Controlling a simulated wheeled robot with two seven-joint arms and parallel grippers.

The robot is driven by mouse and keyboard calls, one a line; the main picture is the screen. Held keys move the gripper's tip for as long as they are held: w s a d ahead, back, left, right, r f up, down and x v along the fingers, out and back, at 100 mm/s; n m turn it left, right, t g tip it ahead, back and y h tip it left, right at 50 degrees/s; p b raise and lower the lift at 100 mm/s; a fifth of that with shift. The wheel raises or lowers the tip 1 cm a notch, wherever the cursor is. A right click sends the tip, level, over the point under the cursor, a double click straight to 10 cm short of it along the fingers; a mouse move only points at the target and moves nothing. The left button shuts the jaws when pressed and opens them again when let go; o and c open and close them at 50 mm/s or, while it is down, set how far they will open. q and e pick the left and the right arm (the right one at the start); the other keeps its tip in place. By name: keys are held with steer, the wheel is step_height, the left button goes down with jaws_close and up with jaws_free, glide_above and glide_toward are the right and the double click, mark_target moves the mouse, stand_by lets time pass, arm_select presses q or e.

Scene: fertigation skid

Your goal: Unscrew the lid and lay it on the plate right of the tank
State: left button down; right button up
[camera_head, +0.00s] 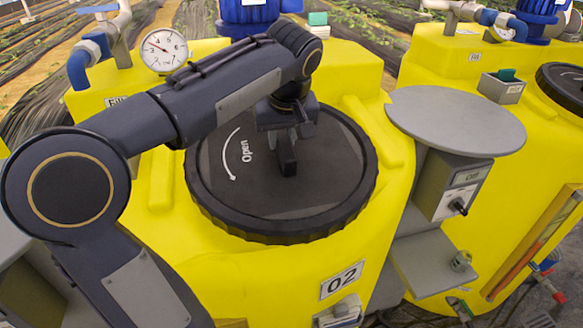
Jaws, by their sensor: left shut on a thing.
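The black round lid (300,190) with a ribbed rim and a white "Open" arrow sits on top of the yellow tank (255,280) marked 02. My left arm reaches over it from the left. My left gripper (287,165) points down at the lid's middle and is shut on the lid's raised grip, which is mostly hidden by the fingers. The lid looks level on the tank. The grey round plate (455,120) right of the tank is bare. My right gripper is not in view.
A pressure gauge (164,50) and blue-grey pipes stand behind my left arm. A grey control box (450,185) sits below the plate. A second yellow tank (540,150) with its own black lid (565,85) is at the right, with a small grey box (501,87) on it.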

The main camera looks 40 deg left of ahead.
arm_select(q)
steer(key=shift+r, duration=0.3)
steer(key=shift+a+p+v, duration=0.2)
steer(key=shift+p+v, duration=0.95)
steer(key=shift+v, duration=0.1)
steer(key=shift+d+r, duration=0.1)
steer(key=shift+r, duration=0.9)
steer(key=shift+d+r, duration=0.15)
steer(key=shift+r, duration=0.9)
